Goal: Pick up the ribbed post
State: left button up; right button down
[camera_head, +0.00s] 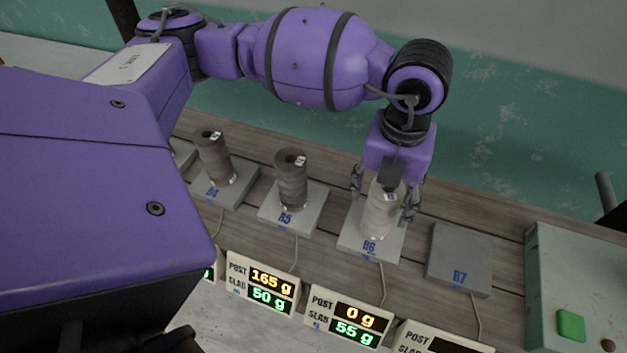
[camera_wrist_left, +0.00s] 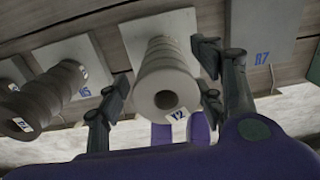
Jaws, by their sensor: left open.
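A pale grey ribbed post (camera_head: 380,215) stands upright on the slab marked R6 (camera_head: 356,246). My left gripper (camera_head: 384,197) is above it, pointing down, with its open fingers on either side of the post's upper part. In the left wrist view the post (camera_wrist_left: 165,75) shows its ringed side, a round hole in its top and a small white label. It stands between the spread fingers of the gripper (camera_wrist_left: 163,82), with a gap visible on the left; contact on the right is hard to tell. My right gripper is not in view.
Darker ribbed posts stand on slabs R5 (camera_head: 291,180) and R4 (camera_head: 213,158) to the left. Slab R7 (camera_head: 459,258) is bare. Displays in front read post 165 g (camera_head: 263,284) and post 0 g (camera_head: 345,318). A pale green box (camera_head: 577,270) with a green button is at right.

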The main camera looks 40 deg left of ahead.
pick_arm(q)
jog(key=shift+f, duration=1.35)
jog(key=shift+d+r, duration=0.1)
grip_shut()
